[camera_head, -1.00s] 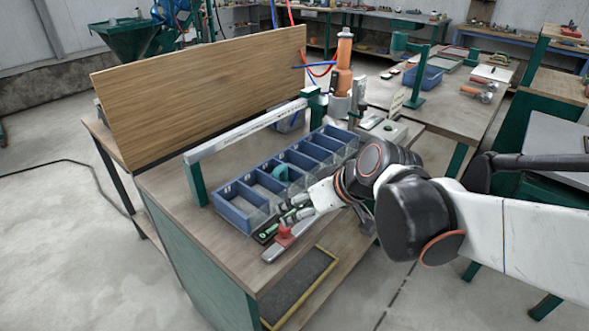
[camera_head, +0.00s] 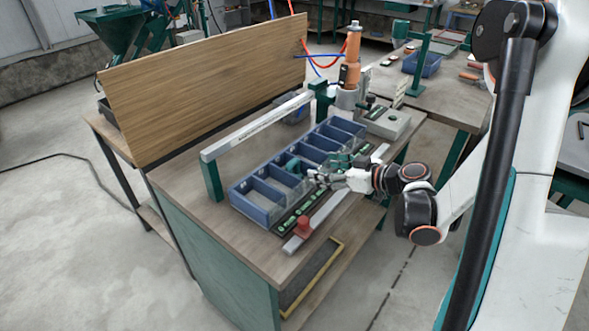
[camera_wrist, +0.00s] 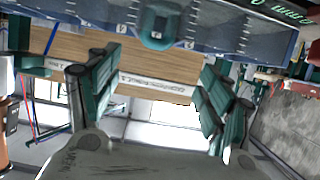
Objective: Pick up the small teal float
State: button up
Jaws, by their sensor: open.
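The small teal float (camera_head: 293,164) shows in the head view at a middle compartment of the blue bin row (camera_head: 259,212); its lower part is hidden. In the wrist view a teal, rounded piece with an opening, apparently the float (camera_wrist: 160,24), is at the top centre against the blue bins. My gripper (camera_head: 317,178) is at the front side of the bin row, just right of the float in the head view. In the wrist view my gripper (camera_wrist: 158,95) has its two green-padded fingers wide apart, with nothing between them. I cannot tell the exact gap to the float.
A grey rail on green posts (camera_head: 258,126) spans behind the bins. A tall wooden board (camera_head: 205,88) stands at the back. A grey bar with a red knob (camera_head: 303,226) lies along the front edge. An orange tool (camera_head: 351,57) stands beyond the bins.

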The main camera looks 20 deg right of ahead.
aim_at(295, 163)
jog(key=b+x, duration=0.1)
jog(key=x, duration=0.6)
jog(key=shift+w+f+b, duration=0.1)
jog(key=shift+f+b, duration=0.05)
jog(key=shift+b, duration=0.2)
jog(key=shift+w+d+b+x, duration=0.1)
jog(key=shift+b+x, duration=0.5)
jog(key=shift+x, duration=0.95)
jog(key=shift+w+d+b+x, duration=0.1)
jog(key=shift+b+x, duration=0.45)
jog(key=shift+x, duration=1)
jog(key=c, duration=1.2)
